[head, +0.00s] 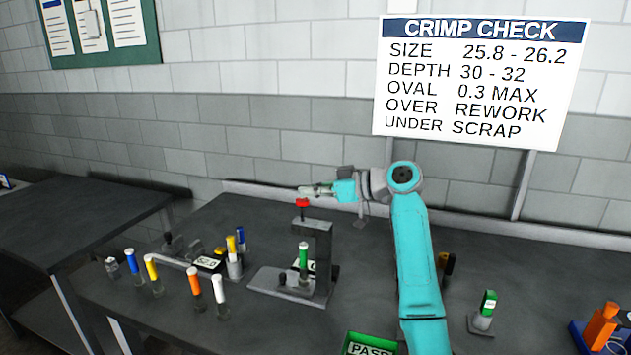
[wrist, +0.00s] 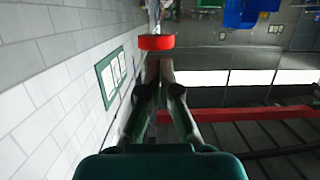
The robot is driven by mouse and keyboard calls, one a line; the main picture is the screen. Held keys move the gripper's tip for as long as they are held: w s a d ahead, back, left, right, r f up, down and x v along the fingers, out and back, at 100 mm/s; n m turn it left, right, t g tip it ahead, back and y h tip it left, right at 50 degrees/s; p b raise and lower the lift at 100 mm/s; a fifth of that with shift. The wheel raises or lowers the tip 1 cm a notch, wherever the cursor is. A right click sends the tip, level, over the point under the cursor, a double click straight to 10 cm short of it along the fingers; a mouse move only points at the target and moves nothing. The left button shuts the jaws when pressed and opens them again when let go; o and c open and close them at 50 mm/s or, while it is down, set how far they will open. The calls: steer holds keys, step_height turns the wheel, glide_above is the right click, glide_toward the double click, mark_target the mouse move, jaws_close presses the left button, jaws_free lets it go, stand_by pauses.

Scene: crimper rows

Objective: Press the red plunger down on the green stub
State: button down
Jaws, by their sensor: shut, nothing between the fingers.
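The red plunger (head: 302,202) is a red knob on top of a grey press column. The green stub (head: 303,254), green with a white top, stands upright on the press base below it, apart from the plunger. My gripper (head: 304,190) is shut and empty; it points left, with its tips at the plunger, just above it in the head view. In the wrist view the red plunger (wrist: 155,42) shows just past my closed fingertips (wrist: 158,64). I cannot tell whether they touch it.
The press column (head: 323,250) stands behind the stub. Yellow, orange, white and blue stubs (head: 195,288) stand to the left, around a small gauge (head: 207,263). A green PASS tray (head: 370,345) is at the front. Another green piece (head: 488,305) and an orange tool (head: 602,325) stand right.

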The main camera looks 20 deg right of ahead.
steer(key=shift+f, duration=0.4)
